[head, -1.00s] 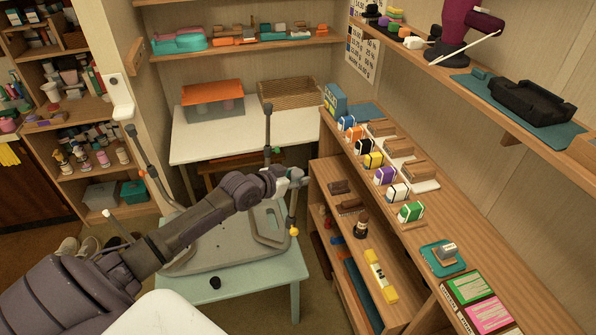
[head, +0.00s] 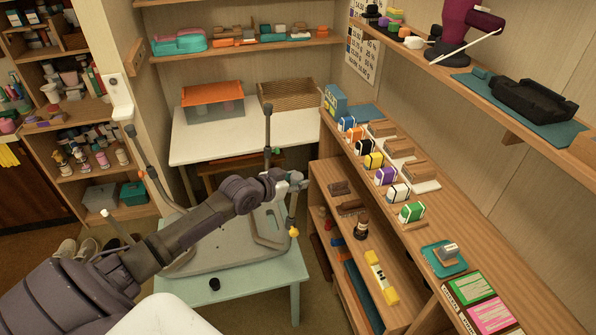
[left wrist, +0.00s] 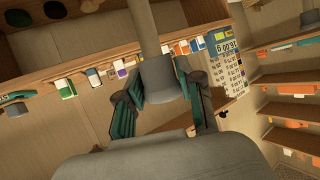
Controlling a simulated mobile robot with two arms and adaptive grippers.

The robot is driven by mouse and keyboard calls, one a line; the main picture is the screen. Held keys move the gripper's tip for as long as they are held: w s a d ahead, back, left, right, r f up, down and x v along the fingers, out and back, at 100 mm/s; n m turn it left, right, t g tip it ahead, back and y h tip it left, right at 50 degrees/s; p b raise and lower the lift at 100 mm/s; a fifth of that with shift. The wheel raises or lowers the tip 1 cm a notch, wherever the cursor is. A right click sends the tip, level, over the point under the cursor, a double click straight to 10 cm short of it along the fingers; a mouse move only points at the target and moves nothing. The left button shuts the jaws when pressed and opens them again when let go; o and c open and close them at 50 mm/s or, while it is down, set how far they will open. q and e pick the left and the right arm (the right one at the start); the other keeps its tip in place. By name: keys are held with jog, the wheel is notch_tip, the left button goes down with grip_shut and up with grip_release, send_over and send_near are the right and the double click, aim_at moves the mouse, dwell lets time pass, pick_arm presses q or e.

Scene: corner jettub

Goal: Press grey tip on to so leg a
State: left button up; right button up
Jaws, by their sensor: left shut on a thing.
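A grey tubular frame (head: 205,258) with a broad flat panel lies on a pale teal table, its legs pointing up. Some legs end in black tips, such as the back one (head: 267,108); the front-left one has a whitish end (head: 105,213). My left gripper (head: 296,182) is at the top of the right-hand leg (head: 291,208). In the left wrist view its teal-padded fingers (left wrist: 160,95) are shut around a wide grey tip (left wrist: 160,75), in line with a narrower tube (left wrist: 145,18). How far the tip sits on the leg is hidden. My right gripper is not seen.
A loose black cap (head: 214,284) lies on the teal table (head: 262,296). A yellow-orange knob (head: 293,232) shows below my gripper. A white table (head: 190,140) stands behind.

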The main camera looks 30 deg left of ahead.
pick_arm(q)
jog(key=o, duration=0.9)
jog(key=shift+f, duration=0.15)
jog(key=shift+s, duration=0.1)
jog(key=v, duration=1.2)
